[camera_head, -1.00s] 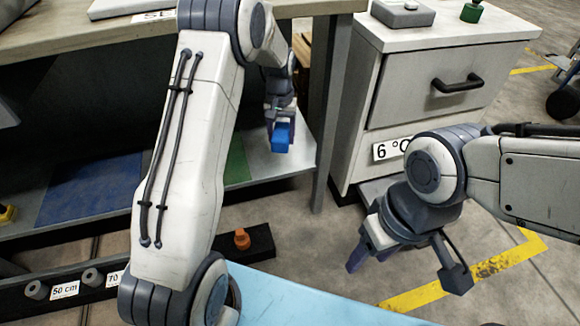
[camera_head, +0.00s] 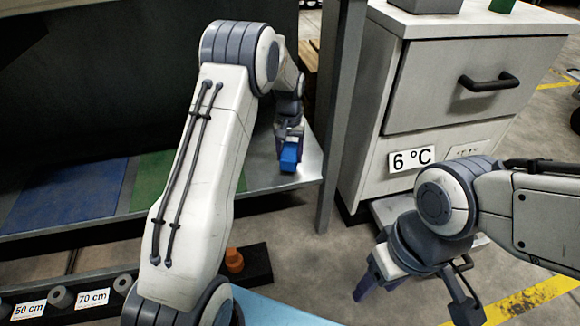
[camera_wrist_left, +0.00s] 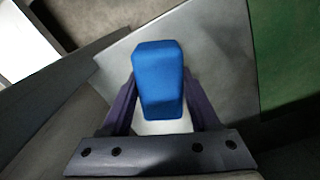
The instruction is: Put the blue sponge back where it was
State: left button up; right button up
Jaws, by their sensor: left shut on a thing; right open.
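The blue sponge (camera_head: 289,156) is a small block held in my left gripper (camera_head: 289,146), just above the right end of the grey metal lower shelf (camera_head: 270,183). In the left wrist view the sponge (camera_wrist_left: 158,80) sits between the two fingers of the left gripper (camera_wrist_left: 160,105), with the bare shelf (camera_wrist_left: 222,80) behind it. I cannot tell whether it touches the shelf. My right gripper (camera_head: 385,275) is open and empty, over the floor at the front right.
A green mat (camera_head: 150,178) and a blue mat (camera_head: 70,195) lie on the shelf to the left. A table leg (camera_head: 340,120) and a drawer cabinet labelled 6 °C (camera_head: 440,85) stand to the right. A black rack (camera_head: 258,262) with an orange piece (camera_head: 234,260) is in front.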

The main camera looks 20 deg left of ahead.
pick_arm(q)
notch_tip(320, 180, down, 3)
jog(key=shift+f+b, duration=0.1)
jog(key=shift+b, duration=0.65)
jog(key=o, duration=1.2)
